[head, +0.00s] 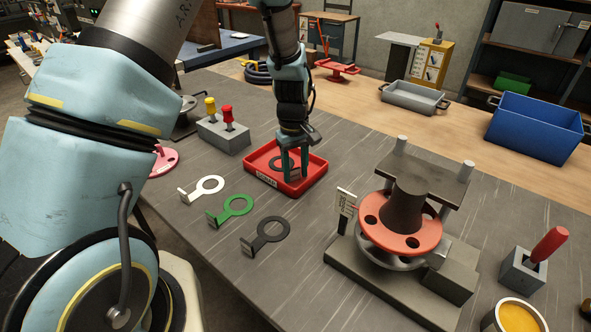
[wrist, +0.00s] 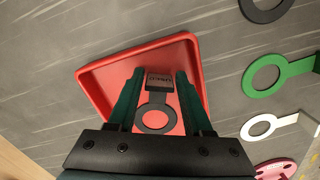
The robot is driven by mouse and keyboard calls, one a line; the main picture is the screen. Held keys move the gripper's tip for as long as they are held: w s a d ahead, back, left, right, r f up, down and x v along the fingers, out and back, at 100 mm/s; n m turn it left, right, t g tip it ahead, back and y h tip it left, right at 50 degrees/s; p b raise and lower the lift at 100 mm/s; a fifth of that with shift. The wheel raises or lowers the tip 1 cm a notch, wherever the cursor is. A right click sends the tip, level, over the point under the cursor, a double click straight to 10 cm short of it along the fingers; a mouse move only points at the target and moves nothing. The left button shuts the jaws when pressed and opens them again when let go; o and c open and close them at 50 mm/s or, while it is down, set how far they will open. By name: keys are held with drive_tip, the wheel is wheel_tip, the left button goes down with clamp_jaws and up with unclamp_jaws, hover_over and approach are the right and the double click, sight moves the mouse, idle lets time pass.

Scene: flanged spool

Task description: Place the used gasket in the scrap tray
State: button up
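The used gasket, a dark ring with a tab (wrist: 157,122), lies inside the red scrap tray (wrist: 93,92), its labelled tab toward the tray's far wall in the wrist view. In the head view the tray (head: 262,181) stands mid-table and part of the dark ring (head: 279,161) shows between my fingers. My gripper (wrist: 159,80) points down into the tray, its green fingers apart on either side of the tab with gaps. It also shows in the head view (head: 293,172). The fingers hide part of the ring there.
White (head: 208,186), green (head: 236,206) and black (head: 272,230) tabbed gaskets lie in front of the tray. A flanged spool fixture (head: 402,230) stands to the right. A grey block with yellow and red handles (head: 222,135) stands behind left. Table between tray and fixture is clear.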

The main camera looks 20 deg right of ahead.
drive_tip(key=shift+o, duration=1.4)
drive_tip(key=shift+r, duration=0.1)
wheel_tip(320, 180, up, 12)
drive_tip(key=b, duration=0.4)
drive_tip(key=w+a+t, duration=0.1)
drive_tip(key=w+a, duration=0.1)
drive_tip(key=a, duration=1.6)
drive_tip(key=s+a+m, duration=0.1)
drive_tip(key=s+a, duration=0.2)
drive_tip(key=a, duration=0.3)
drive_tip(key=s+a+m+t, duration=0.1)
drive_tip(key=s+a, duration=0.1)
drive_tip(key=a, duration=0.5)
drive_tip(key=shift+s, duration=0.4)
drive_tip(key=shift+a, duration=0.1)
